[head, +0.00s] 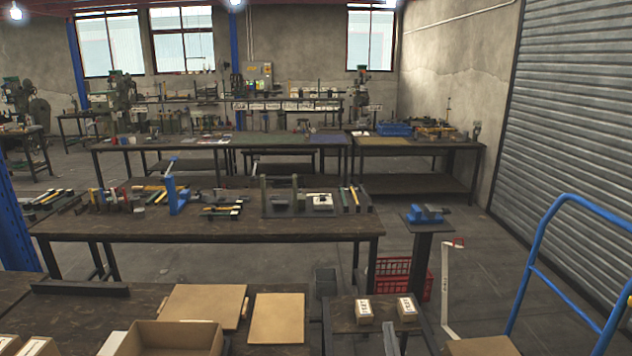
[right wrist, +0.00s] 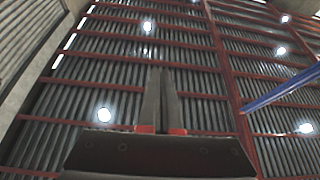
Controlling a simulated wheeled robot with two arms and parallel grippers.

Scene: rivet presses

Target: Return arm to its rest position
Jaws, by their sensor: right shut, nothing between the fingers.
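My right gripper (right wrist: 160,72) points up toward the ceiling in the right wrist view. Its two dark fingers, with red bands at their bases, are together with nothing between them. In the head view what looks like its grey tip (head: 390,340) shows at the bottom edge, in front of a small dark stand (head: 343,322). Two small white-labelled boxes stand on that stand, the left box (head: 364,310) and the right box (head: 407,308). The rest of my right arm is out of the picture. My left gripper is not in view.
A near bench (head: 90,305) holds an open cardboard box (head: 175,338) and flat cardboard sheets (head: 277,318). A tool bench (head: 300,228) stands behind. A blue vise (head: 425,215) on a post, a red crate (head: 393,270) and a blue cart handle (head: 530,260) are at the right.

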